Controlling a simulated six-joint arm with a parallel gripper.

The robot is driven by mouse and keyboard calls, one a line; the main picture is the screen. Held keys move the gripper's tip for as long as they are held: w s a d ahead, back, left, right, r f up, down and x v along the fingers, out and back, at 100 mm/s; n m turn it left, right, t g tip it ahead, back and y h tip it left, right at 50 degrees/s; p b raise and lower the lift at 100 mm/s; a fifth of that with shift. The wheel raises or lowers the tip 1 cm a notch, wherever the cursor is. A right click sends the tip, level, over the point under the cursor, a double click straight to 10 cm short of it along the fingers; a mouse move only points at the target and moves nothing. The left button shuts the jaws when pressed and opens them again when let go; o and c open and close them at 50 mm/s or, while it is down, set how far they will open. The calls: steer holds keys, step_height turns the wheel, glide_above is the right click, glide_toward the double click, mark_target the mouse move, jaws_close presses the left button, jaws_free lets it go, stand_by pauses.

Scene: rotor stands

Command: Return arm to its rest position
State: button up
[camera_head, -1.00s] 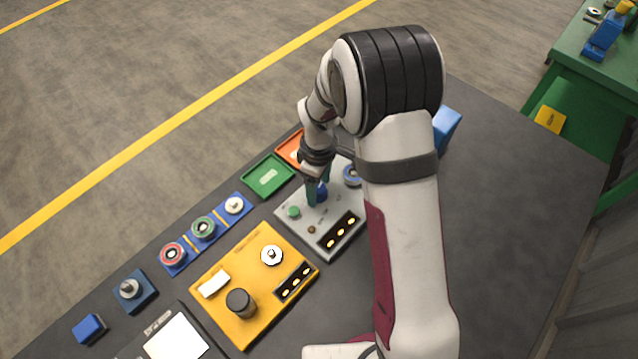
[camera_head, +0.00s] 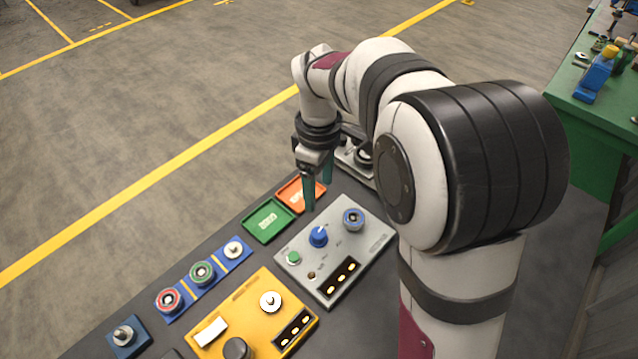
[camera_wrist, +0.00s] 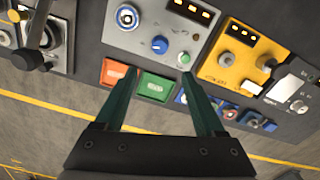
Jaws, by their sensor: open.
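My gripper (camera_head: 318,190) is open and empty. In the head view it hangs over the far edge of the table, above the orange tray (camera_head: 294,190). In the wrist view my gripper (camera_wrist: 160,92) has its two green fingers spread wide, with nothing between them but the green tray (camera_wrist: 154,86) farther below. The grey panel (camera_head: 372,238) with a blue knob (camera_head: 318,237) and a green button (camera_head: 293,258) lies nearer than the gripper, apart from it. My arm hides the right part of the table in the head view.
A yellow panel (camera_head: 262,290) and a blue strip (camera_head: 190,303) with rotors lie left of the grey panel. A grey device (camera_head: 352,155) stands behind the gripper. A green bench (camera_head: 590,110) is at the far right. Floor beyond the table is clear.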

stand_by(0.3)
steer(key=s+d+r+m+y, duration=0.1)
steer(key=s+d+m, duration=0.1)
steer(key=s+m, duration=0.7)
steer(key=s+d+r+m, duration=0.1)
steer(key=s+d+m, duration=0.2)
steer(key=s+m, duration=0.5)
steer(key=s, duration=0.8)
steer(key=shift+s+m+y, duration=0.25)
steer(key=shift+m+y, duration=0.15)
